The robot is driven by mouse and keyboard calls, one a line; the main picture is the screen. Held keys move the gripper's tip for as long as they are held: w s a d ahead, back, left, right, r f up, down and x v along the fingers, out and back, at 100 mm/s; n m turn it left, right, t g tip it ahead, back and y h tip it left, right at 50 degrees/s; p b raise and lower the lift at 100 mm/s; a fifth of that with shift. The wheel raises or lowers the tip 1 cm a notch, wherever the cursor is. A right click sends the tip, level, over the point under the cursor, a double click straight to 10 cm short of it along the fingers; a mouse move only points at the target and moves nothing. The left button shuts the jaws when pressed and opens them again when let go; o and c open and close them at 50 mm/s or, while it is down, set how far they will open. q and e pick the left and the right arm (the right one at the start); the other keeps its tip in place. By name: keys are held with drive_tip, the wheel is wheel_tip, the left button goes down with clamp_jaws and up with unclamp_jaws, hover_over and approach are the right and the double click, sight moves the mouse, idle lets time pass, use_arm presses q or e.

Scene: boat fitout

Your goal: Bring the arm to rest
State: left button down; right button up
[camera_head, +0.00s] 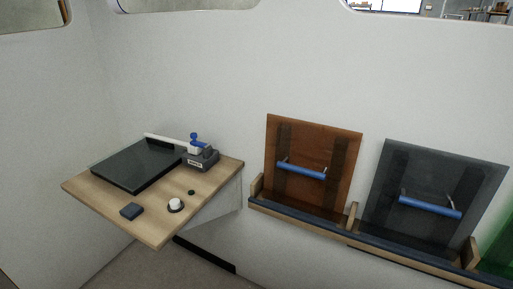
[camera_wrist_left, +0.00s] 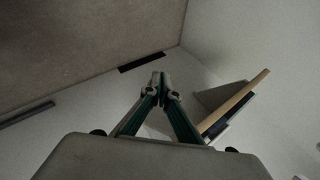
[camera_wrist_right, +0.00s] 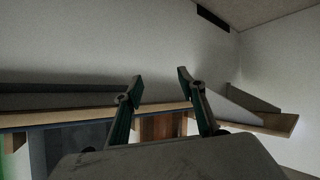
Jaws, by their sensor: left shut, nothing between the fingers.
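My left gripper (camera_wrist_left: 158,82) shows in the left wrist view with its fingertips together and nothing between them. My right gripper (camera_wrist_right: 159,80) shows in the right wrist view with its fingers spread apart and nothing between them. Neither gripper nor arm shows in the head view. The wooden table (camera_head: 160,234) is seen edge-on to the right of the left gripper in the left wrist view (camera_wrist_left: 236,102). In the right wrist view, a wooden shelf edge (camera_wrist_right: 70,117) lies beyond the right gripper's fingers.
The table holds a dark flat panel (camera_head: 137,163), a grey device with a blue knob (camera_head: 201,158), a white knob (camera_head: 175,204) and a dark block (camera_head: 131,211). Right of it, a rack (camera_head: 300,223) holds a brown panel (camera_head: 340,148) and a dark grey panel (camera_head: 435,165), each with a blue handle.

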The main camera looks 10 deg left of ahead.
use_arm(q)
drive_tip(key=w+d+f+n+t+h, duration=0.1)
drive_tip(key=d+f+n+t+h, duration=0.2)
drive_tip(key=d+f+h, duration=0.4)
drive_tip(key=d+f, duration=0.7)
drive_tip(key=d, duration=0.2)
use_arm(e)
drive_tip(key=s+f, duration=0.2)
drive_tip(key=f, duration=0.1)
drive_tip(key=shift+a+g, duration=0.4)
drive_tip(key=shift+r, duration=0.15)
idle(5.5)
